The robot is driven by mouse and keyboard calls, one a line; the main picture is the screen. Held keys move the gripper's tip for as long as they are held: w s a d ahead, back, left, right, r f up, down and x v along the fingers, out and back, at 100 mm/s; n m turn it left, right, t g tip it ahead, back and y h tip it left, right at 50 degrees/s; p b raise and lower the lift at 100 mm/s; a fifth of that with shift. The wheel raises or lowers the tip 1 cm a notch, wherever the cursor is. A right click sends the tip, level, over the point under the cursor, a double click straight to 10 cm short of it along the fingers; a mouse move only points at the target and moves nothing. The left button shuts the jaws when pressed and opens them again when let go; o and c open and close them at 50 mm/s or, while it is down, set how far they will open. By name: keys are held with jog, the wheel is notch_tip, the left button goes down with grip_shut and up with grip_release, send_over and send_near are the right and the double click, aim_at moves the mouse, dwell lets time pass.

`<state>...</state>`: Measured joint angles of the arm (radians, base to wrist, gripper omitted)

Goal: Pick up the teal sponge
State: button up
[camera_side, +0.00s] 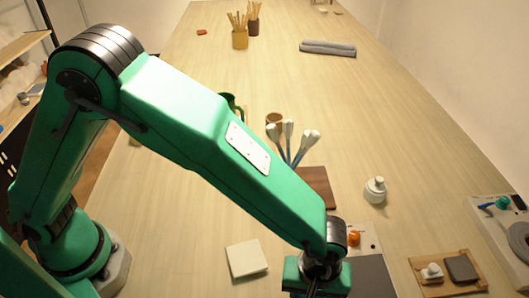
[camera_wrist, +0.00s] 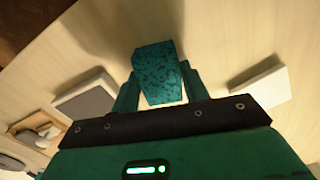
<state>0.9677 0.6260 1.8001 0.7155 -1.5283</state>
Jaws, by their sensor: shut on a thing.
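The teal sponge (camera_wrist: 158,72), a block with a darker mottled pattern, sits between the two green fingers of my gripper (camera_wrist: 160,88) in the wrist view. The fingers are shut on its two sides, and its far end sticks out beyond them. In the side view my gripper (camera_side: 317,284) is at the bottom edge. Its fingertips are cut off by the frame and the sponge is not visible there. I cannot tell for sure how high the sponge is above the table.
A pale tile (camera_side: 246,258) lies left of my gripper in the side view. To the right are a wooden tray (camera_side: 428,264) with a grey block and a white piece, and a white bottle (camera_side: 375,190). Blue-handled tools (camera_side: 288,140) stand behind. The far table middle is mostly clear.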

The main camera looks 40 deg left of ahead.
jog(key=shift+r, duration=5.05)
jog(key=shift+w, duration=0.1)
